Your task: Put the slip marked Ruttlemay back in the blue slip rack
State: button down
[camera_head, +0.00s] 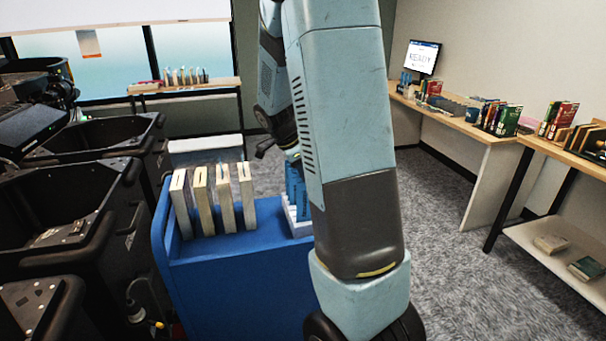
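A small group of upright blue pieces (293,186) stands in a pale holder (297,222) at the right end of the blue cart top; it may be the slip rack, but my arm covers its right part. I cannot read the name Ruttlemay anywhere, and no slip can be made out for certain. My arm fills the middle of the view. Its far end reaches down behind the large light-blue link, just above the blue pieces. My gripper's fingers are hidden there, so I cannot see whether they hold anything.
The blue cart (235,290) carries several upright pale books (213,199). Black bins (75,215) crowd the left. A shelf with books (187,82) stands below the window. A desk with a screen (422,57) and book racks lines the right wall. Grey carpet (455,275) is clear at right.

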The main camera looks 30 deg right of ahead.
jog(key=shift+f, duration=1.55)
jog(key=c, duration=1.2)
grip_release()
jog(key=shift+r, duration=0.1)
